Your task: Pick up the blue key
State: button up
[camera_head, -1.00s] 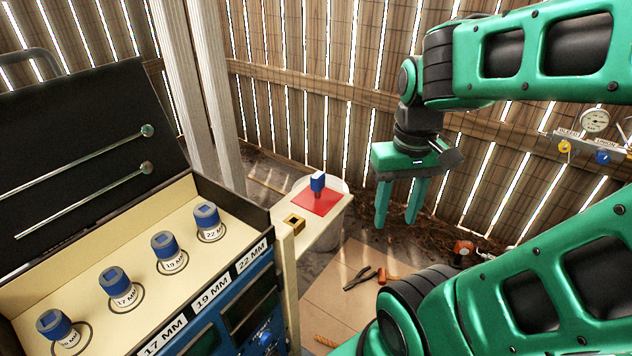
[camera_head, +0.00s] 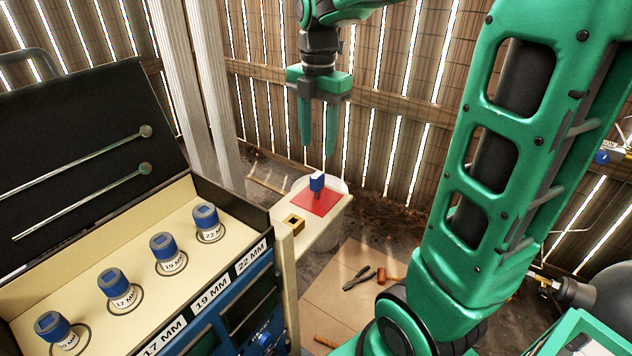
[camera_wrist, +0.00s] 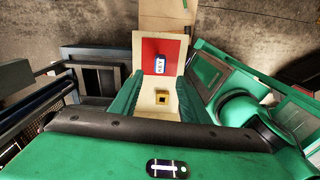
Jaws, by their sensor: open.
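The blue key (camera_head: 317,184) stands upright on a red square (camera_head: 309,204) on a narrow cream shelf (camera_head: 313,236). In the wrist view the blue key (camera_wrist: 160,65) shows on the red square with a white label reading "KEY". My gripper (camera_head: 319,150) is open and empty, its two fingers pointing down. In the head view it hangs above the blue key, apart from it. In the wrist view the key lies between and beyond the finger lines.
A yellow block with a square hole (camera_head: 293,223) sits on the shelf near the red square. A toolbox (camera_head: 150,250) with several blue-capped sockets and an open black lid stands at left. Pliers (camera_head: 360,278) lie on the floor. A slatted wooden wall is behind.

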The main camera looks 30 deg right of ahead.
aim_at(316, 173)
jog(key=shift+w+a+n, duration=0.15)
jog(key=shift+w+n, duration=0.1)
jog(key=shift+n, duration=0.05)
jog(key=shift+f, duration=0.4)
notch_tip(316, 173, down, 10)
jog(key=shift+r, duration=0.1)
jog(key=shift+c, duration=0.7)
grip_shut()
